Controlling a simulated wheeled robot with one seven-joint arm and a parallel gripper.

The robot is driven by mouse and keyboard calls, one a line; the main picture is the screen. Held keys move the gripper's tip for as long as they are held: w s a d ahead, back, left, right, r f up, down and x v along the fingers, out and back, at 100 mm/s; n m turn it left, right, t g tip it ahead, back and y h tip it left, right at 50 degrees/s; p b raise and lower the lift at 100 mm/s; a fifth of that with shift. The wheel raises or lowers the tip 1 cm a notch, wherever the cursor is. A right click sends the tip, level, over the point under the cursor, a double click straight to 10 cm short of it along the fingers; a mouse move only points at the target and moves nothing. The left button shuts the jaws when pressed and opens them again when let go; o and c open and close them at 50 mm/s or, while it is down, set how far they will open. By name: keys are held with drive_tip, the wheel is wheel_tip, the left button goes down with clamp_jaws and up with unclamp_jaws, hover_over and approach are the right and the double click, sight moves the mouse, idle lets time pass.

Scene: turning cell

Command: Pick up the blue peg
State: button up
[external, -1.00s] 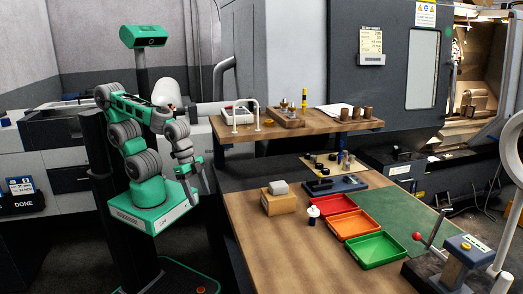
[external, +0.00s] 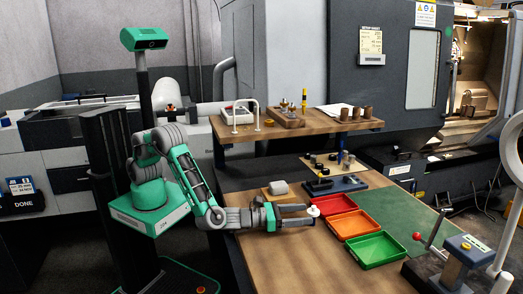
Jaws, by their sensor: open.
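Small upright pegs (external: 345,160) stand on a light wooden board at the back of the bench. One looks bluish, but they are too small to be sure which is the blue peg. My gripper (external: 312,215) is open, its fingers level and pointing right, over the front part of the bench. Its fingertips are at the small white-capped bottle (external: 315,211), which is partly hidden by them. I cannot tell whether they touch it. The pegs are behind and to the right of my gripper.
Red (external: 331,206), orange (external: 354,224) and green (external: 374,250) trays lie right of my gripper. A cardboard box (external: 277,192) with a grey item is behind it. A dark blue fixture (external: 337,184) stands before the pegs. A raised shelf (external: 295,131) is behind. The bench front is clear.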

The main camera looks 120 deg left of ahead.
sight(318, 212)
drive_tip(key=p+x, duration=0.2)
drive_tip(key=x, duration=0.5)
drive_tip(key=shift+w+a, duration=0.25)
drive_tip(key=shift+a, duration=0.05)
clamp_jaws()
idle(0.4)
